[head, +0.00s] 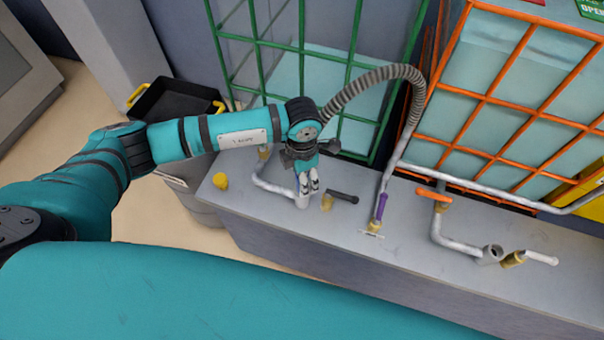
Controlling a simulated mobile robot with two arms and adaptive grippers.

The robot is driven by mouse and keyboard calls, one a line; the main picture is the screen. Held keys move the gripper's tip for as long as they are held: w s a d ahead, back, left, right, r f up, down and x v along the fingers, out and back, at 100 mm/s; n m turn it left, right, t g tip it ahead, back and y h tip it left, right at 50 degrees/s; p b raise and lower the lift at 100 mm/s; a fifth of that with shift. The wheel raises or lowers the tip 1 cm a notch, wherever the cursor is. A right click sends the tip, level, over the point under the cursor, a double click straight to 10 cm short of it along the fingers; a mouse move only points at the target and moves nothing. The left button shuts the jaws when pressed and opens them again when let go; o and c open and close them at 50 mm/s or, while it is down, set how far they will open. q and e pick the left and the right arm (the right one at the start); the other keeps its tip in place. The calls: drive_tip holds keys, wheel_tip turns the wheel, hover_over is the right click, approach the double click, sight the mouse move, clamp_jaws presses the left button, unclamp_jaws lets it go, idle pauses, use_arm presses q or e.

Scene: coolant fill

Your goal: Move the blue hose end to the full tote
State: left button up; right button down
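A grey ribbed hose (372,80) arches between a green-caged tote (300,48) and an orange-caged tote (482,110). Its right end has a purple sleeve (380,207) and stands at a small fitting on the grey ledge. Its left end runs behind my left gripper and is hidden; no clearly blue end shows. My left gripper (309,182) points down just above an upright pipe mouth (302,200) at the green tote. Its fingertips are close together, and I cannot tell whether they hold anything. The orange tote's pale blue fill reaches higher than the green one's. My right gripper is out of view.
The grey ledge (340,225) carries a yellow cap (220,181), a black-handled valve (343,197), an orange-handled valve (434,195) and a second pipe mouth (490,254). A black tray with yellow handles (175,100) sits at left.

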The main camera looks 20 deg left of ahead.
use_arm(q)
drive_tip(key=shift+c, duration=0.4)
drive_tip(key=c, duration=1.1)
drive_tip(key=o, duration=0.6)
drive_tip(key=c, duration=0.4)
drive_tip(key=shift+r, duration=0.3)
drive_tip(key=shift+r+p, duration=1.95)
drive_tip(key=shift+r, duration=0.85)
